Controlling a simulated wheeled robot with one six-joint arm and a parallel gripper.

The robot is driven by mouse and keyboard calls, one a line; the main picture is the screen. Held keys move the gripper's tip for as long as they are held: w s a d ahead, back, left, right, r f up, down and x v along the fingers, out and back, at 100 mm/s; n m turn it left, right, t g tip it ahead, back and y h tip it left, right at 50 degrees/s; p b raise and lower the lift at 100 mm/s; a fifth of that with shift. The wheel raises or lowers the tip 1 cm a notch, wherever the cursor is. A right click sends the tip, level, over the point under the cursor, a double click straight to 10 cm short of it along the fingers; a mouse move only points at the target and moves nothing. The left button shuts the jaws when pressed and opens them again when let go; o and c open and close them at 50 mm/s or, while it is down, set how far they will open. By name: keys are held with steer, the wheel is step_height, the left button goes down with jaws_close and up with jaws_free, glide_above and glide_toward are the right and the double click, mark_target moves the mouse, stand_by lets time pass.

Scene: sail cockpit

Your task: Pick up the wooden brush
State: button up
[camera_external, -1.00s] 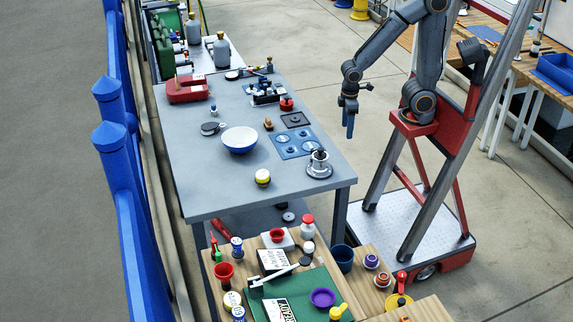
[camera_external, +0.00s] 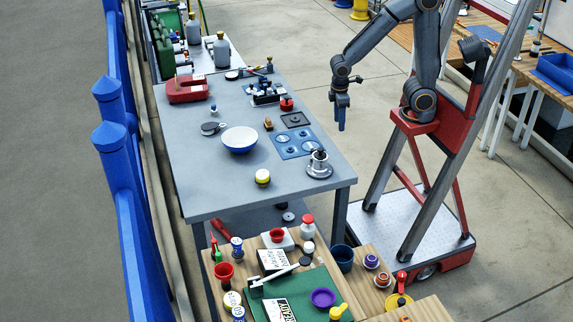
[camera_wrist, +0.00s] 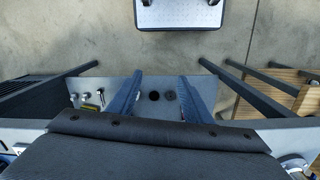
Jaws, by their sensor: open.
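A small brown wooden item (camera_external: 268,124), which looks like the wooden brush, sits on the grey table (camera_external: 190,150) just right of and behind the white bowl. It is too small to make out bristles. My gripper (camera_external: 341,126) hangs pointing down off the right edge of the table, to the right of the brush and apart from it. In the wrist view my gripper (camera_wrist: 161,78) shows two blue fingers spread apart with nothing between them. I cannot make out the brush in the wrist view.
Near the brush are the white bowl (camera_external: 240,140), a blue plate with round recesses (camera_external: 297,143), a dark square plate (camera_external: 296,119) and a red-topped item (camera_external: 286,104). A silver round-based device (camera_external: 319,166) stands near the right edge. The table's front left is clear.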

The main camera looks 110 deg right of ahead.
mark_target(268, 118)
steer(key=w+d+r+n+p, duration=0.2)
steer(key=w+n, duration=0.1)
steer(key=w, duration=0.2)
steer(key=w+d+r+n+y+p, duration=0.1)
steer(key=w+d+r+n+p, duration=0.1)
steer(key=w, duration=0.3)
steer(key=w+d+r+n+y+p, duration=0.1)
steer(key=w+d+r+n+p, duration=0.1)
steer(key=w, duration=0.4)
steer(key=shift+w+r+n+p, duration=0.1)
steer(key=shift+r+n+p, duration=0.55)
steer(key=shift+r+n, duration=0.5)
steer(key=w+d+r+n+y+p, duration=0.25)
steer(key=w+n+p, duration=0.35)
steer(key=w+n, duration=0.5)
steer(key=shift+t, duration=0.3)
steer(key=shift+w+a+f+p, duration=0.35)
steer(key=shift+a+f+p, duration=0.3)
steer(key=shift+f, duration=0.6)
steer(key=shift+w+a+f+p, duration=0.45)
steer(key=shift+a+f, duration=0.25)
steer(key=shift+f, duration=0.5)
steer(key=shift+w+a+f+p, duration=0.3)
steer(key=shift+a+f+p, duration=0.35)
steer(key=shift+f, duration=0.6)
